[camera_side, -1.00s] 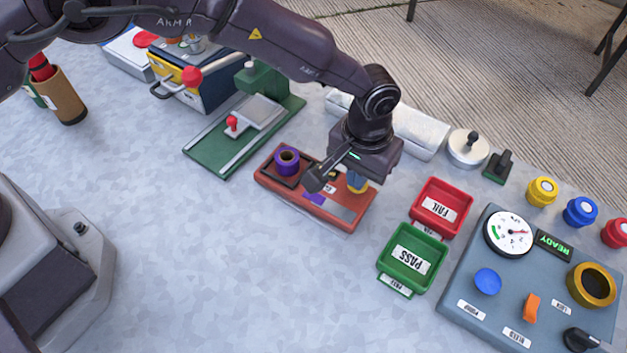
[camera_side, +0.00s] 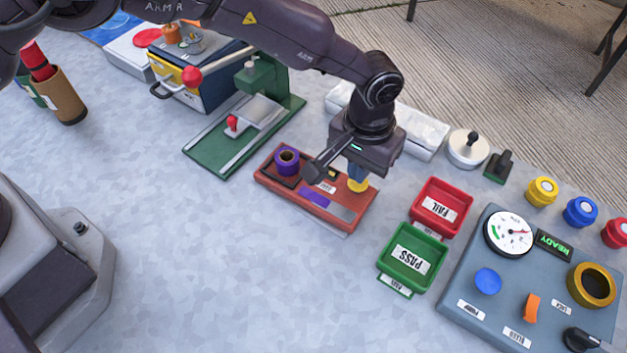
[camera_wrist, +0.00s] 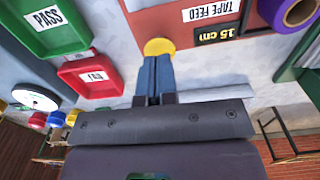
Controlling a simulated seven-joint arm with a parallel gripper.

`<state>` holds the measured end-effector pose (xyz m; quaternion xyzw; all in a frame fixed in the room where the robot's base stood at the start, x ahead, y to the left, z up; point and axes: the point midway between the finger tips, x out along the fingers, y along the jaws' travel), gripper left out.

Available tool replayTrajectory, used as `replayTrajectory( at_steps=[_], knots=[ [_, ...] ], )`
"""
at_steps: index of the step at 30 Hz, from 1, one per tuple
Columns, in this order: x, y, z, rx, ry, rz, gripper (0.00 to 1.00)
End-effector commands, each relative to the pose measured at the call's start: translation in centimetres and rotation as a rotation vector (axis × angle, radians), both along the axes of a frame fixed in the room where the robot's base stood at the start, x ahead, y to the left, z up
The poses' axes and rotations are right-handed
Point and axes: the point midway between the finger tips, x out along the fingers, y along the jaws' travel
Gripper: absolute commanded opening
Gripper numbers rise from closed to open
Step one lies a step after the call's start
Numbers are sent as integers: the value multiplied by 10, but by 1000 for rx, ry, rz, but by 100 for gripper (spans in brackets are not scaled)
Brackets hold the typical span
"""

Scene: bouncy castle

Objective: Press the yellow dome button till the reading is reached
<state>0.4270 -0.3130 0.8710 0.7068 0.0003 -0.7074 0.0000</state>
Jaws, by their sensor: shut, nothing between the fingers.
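The yellow dome button (camera_side: 357,186) sits at the right end of the red-brown tape feed unit (camera_side: 275,190); it also shows in the wrist view (camera_wrist: 158,46). My gripper (camera_side: 357,179) is shut and empty, its blue fingertips pointing down right at the button. In the wrist view the fingertips (camera_wrist: 157,59) overlap the button's edge; I cannot tell touching from a small gap. A display (camera_wrist: 215,33) on the unit reads 15 cm. A purple roll (camera_side: 287,160) stands on the unit's left end, and a purple strip (camera_side: 315,198) lies along its front.
The red FAIL tray (camera_side: 441,207) and green PASS tray (camera_side: 411,258) stand right of the unit. A blue-grey panel (camera_side: 455,298) with a gauge (camera_side: 509,232) lies farther right. A green press (camera_side: 210,150) is to the left. The table in front is clear.

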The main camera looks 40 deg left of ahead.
Motion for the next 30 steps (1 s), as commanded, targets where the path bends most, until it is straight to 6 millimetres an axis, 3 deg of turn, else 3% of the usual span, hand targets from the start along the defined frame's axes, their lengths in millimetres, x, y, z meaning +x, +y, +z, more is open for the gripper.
replayTrajectory(
  at_steps=[15,30],
  knots=[
    [0,0,36,-1,-1,0,0],
    [0,0,39,0,0,0,0]
  ],
)
